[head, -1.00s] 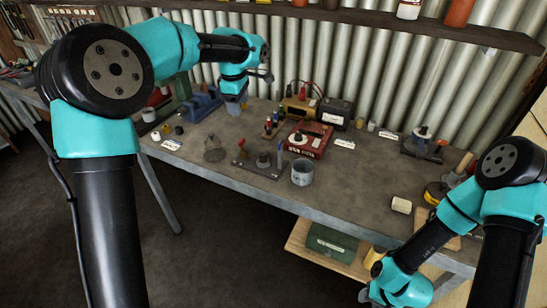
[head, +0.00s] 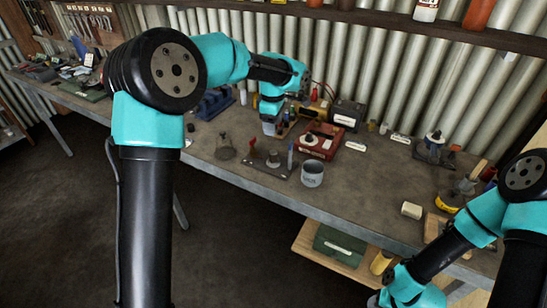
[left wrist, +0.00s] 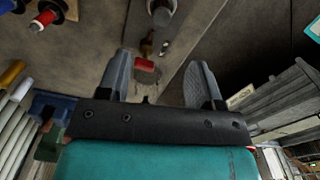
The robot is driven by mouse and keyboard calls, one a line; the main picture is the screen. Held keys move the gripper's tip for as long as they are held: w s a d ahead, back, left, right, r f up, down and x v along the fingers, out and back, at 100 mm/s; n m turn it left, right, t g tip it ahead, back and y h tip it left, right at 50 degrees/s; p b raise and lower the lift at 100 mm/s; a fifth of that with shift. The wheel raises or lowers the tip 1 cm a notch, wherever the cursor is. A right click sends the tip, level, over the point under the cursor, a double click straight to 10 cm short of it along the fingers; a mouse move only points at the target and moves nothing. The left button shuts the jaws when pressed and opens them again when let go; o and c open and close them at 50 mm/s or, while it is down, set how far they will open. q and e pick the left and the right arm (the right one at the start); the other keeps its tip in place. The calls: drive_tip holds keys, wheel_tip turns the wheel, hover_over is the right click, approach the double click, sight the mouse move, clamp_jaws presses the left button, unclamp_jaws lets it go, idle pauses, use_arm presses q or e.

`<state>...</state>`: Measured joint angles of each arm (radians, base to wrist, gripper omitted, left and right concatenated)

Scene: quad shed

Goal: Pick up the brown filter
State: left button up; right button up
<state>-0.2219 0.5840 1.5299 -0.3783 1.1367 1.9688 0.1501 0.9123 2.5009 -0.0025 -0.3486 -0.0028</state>
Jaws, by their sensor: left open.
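The brown filter looks to be the dull grey-brown, dome-like piece (head: 225,147) on the bench, left of the dark plate (head: 268,168). In the left wrist view a dull brownish piece (left wrist: 147,77) below a red part seems to be the same filter, partly hidden. My left gripper (head: 268,131) is above the bench, to the right of the filter and behind the plate in the head view. It is open and empty; its fingers stand apart in the left wrist view (left wrist: 158,63). My right arm is at the lower right, its gripper out of frame.
A red box (head: 320,141) and a grey cup (head: 312,174) stand right of the plate. A blue tool (head: 214,104) stands behind the filter. The bench front right of the cup is mostly clear.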

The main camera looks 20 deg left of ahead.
use_arm(q)
hover_over(273, 151)
wheel_tip(273, 151, down, 6)
drive_tip(key=shift+a+f, duration=0.1)
drive_tip(key=shift+f, duration=0.15)
drive_tip(key=shift+f, duration=0.1)
drive_tip(key=shift+f, duration=2.5)
drive_tip(key=shift+c, duration=0.3)
drive_tip(key=c, duration=0.9)
